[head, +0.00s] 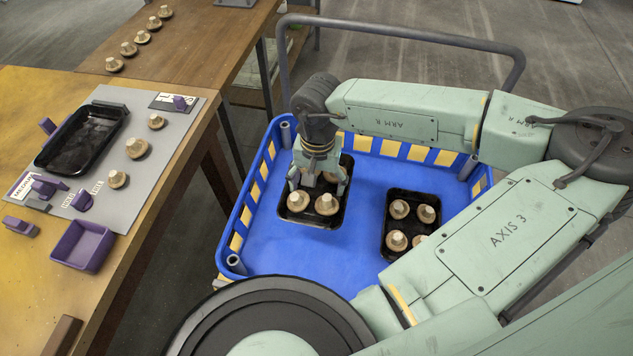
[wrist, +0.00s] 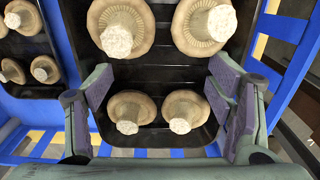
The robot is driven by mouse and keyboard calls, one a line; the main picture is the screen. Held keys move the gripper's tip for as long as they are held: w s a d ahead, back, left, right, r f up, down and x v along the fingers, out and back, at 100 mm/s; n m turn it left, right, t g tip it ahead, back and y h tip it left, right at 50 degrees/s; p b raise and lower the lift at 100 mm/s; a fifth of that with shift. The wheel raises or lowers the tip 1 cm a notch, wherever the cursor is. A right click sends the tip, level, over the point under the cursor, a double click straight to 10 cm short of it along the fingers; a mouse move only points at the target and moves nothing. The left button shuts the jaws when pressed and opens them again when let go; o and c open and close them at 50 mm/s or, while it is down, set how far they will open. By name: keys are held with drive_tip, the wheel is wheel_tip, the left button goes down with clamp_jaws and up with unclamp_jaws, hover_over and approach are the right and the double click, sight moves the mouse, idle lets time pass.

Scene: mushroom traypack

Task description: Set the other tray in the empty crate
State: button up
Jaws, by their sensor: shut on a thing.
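My gripper (head: 319,178) is shut on a black tray (head: 311,222) of pale brown mushrooms, inside the left part of the blue crate (head: 275,255). In the wrist view its fingers (wrist: 163,100) grip opposite sides of this tray (wrist: 155,76), with mushrooms between and beyond them. I cannot tell whether the tray touches the crate floor. A second black tray (head: 409,222) with mushrooms lies in the crate to the right, apart from the held one, partly hidden by my arm. It also shows at the left of the wrist view (wrist: 28,45).
On the yellow table (head: 30,100) at left, a grey mat (head: 128,195) holds an empty black tray (head: 80,138), loose mushrooms and purple pieces. A purple box (head: 82,245) stands nearby. A brown table (head: 200,50) behind carries a row of mushrooms. A grey rail (head: 400,33) arches behind the crate.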

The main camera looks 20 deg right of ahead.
drive_tip(key=shift+f+b, duration=1.9)
drive_tip(key=shift+f, duration=1.75)
drive_tip(key=shift+w+f+b, duration=0.1)
drive_tip(key=shift+f+b, duration=1.05)
drive_tip(key=shift+b, duration=0.05)
drive_tip(key=shift+f+b, duration=0.25)
drive_tip(key=shift+b, duration=0.05)
drive_tip(key=o, duration=1.4)
drive_tip(key=shift+c, duration=0.2)
wheel_tip(320, 180, up, 12)
drive_tip(key=shift+r, duration=0.1)
drive_tip(key=shift+r, duration=0.1)
